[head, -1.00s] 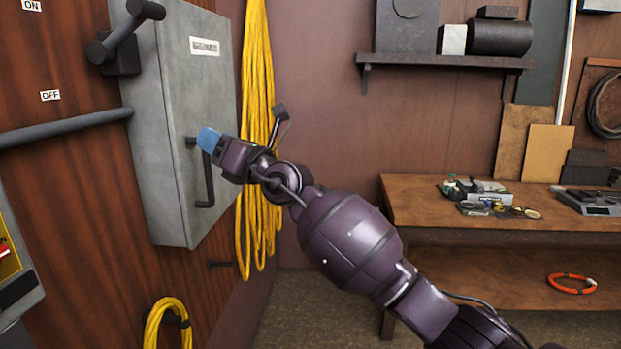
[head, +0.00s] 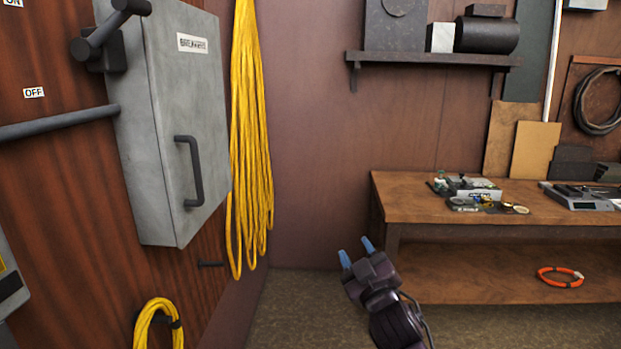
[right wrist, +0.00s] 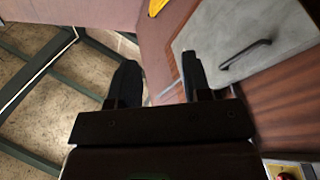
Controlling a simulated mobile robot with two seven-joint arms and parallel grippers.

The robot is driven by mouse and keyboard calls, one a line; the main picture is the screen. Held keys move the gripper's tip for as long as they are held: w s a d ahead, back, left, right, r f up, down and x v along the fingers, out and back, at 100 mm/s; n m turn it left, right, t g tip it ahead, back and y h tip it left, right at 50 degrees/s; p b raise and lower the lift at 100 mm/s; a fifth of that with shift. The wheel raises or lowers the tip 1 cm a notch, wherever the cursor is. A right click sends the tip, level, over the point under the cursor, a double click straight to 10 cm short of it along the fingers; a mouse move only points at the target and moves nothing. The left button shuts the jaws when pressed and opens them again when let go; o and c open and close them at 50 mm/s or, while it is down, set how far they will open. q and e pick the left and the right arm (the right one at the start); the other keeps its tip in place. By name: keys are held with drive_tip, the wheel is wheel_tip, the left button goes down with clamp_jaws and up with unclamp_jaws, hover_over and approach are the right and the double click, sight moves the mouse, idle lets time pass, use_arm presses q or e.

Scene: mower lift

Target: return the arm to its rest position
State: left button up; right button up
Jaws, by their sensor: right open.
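My right gripper (head: 357,252) is low in the middle of the head view, in front of the wooden bench and above the floor. Its two blue-tipped fingers are apart with nothing between them. In the right wrist view its dark fingers (right wrist: 157,85) are also spread and empty. The grey breaker box (head: 165,110) is on the wall at the left, with its dark handle (head: 197,170) well away from the gripper. The box also shows at upper right in the right wrist view (right wrist: 230,45). My left gripper is in neither view.
A wooden bench (head: 420,205) with small items stands at the right, with an orange ring (head: 561,277) on its lower shelf. Yellow cable (head: 250,140) hangs beside the box, and a yellow coil (head: 160,318) hangs lower. The floor (head: 300,305) around the gripper looks clear.

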drive_tip(key=s+d+f+m+g+h, duration=0.25)
drive_tip(key=s+d+f, duration=0.3)
drive_tip(key=f, duration=0.35)
drive_tip(key=s+d+f+m+g+h, duration=0.1)
drive_tip(key=s+d+f+m, duration=0.4)
drive_tip(key=f, duration=0.4)
drive_tip(key=s+d+f+g+h, duration=0.1)
drive_tip(key=s+d+f+g, duration=0.1)
drive_tip(key=s+d+f, duration=0.2)
drive_tip(key=s+d+f+m+g+h, duration=0.1)
drive_tip(key=s+d+f+g, duration=0.2)
drive_tip(key=s+f, duration=0.8)
drive_tip(key=s, duration=0.6)
drive_tip(key=shift+s+d+b, duration=0.2)
drive_tip(key=shift+d+b, duration=0.1)
drive_tip(key=shift+d, duration=0.1)
drive_tip(key=shift+h, duration=0.25)
